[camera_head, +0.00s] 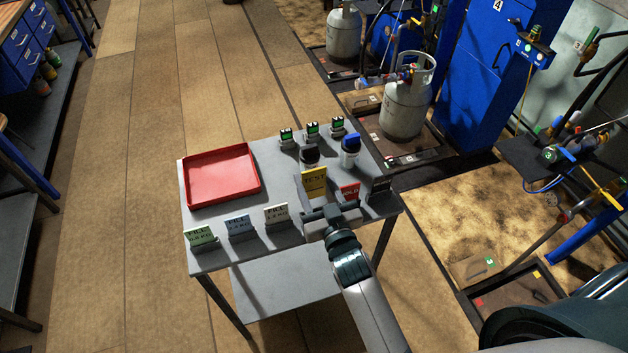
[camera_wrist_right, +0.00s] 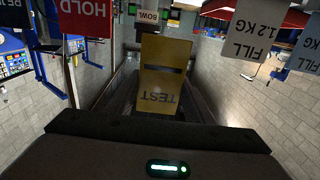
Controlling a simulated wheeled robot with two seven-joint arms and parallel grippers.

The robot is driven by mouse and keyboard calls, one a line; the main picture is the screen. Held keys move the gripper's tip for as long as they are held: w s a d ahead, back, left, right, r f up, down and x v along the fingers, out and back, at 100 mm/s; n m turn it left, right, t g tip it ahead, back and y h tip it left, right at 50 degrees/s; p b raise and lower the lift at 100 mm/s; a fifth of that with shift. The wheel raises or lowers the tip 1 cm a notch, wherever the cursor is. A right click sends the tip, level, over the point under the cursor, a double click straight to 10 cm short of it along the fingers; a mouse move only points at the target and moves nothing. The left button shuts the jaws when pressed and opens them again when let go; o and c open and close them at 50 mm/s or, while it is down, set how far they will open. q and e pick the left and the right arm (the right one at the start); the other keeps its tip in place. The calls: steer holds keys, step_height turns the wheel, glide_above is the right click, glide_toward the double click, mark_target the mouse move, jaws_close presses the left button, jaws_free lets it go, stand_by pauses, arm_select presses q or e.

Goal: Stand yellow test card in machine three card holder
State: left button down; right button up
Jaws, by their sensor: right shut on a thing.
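The yellow test card (camera_head: 314,183) stands upright above the grey table at its front right part. My right gripper (camera_head: 328,212) is shut on its lower part. In the right wrist view, the picture is upside down and the yellow card (camera_wrist_right: 165,60) with the word TEST sits between the dark fingers. I cannot tell whether the card is clear of the tabletop. A small tan box marked 3 (camera_head: 474,268) is on the floor area at the right. I cannot make out a card holder for machine three. My left gripper is not in view.
The grey table (camera_head: 262,252) bears a red tray (camera_head: 222,176), the green (camera_head: 199,236), blue (camera_head: 239,226) and white FILL cards (camera_head: 277,215), and a red HOLD card (camera_head: 350,192) close beside my gripper. A gas cylinder (camera_head: 405,108) and blue machines (camera_head: 490,70) stand beyond.

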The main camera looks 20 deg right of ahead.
steer(key=shift+s+d+f+b, duration=0.1)
steer(key=shift+s+f+b, duration=0.05)
steer(key=shift+s+b, duration=0.15)
steer(key=s+b, duration=0.1)
steer(key=s+d+b, duration=0.1)
steer(key=s+b, duration=0.1)
steer(key=s+d+b, duration=0.1)
steer(key=b, duration=0.1)
steer(key=shift+s+f, duration=0.15)
steer(key=shift+s, duration=0.1)
steer(key=b, duration=0.6)
glide_toward(322, 182)
steer(key=shift+s+d+r+h, duration=0.3)
steer(key=shift+s+d+r, duration=0.55)
steer(key=shift+s+r, duration=0.15)
steer(key=shift+d, duration=0.1)
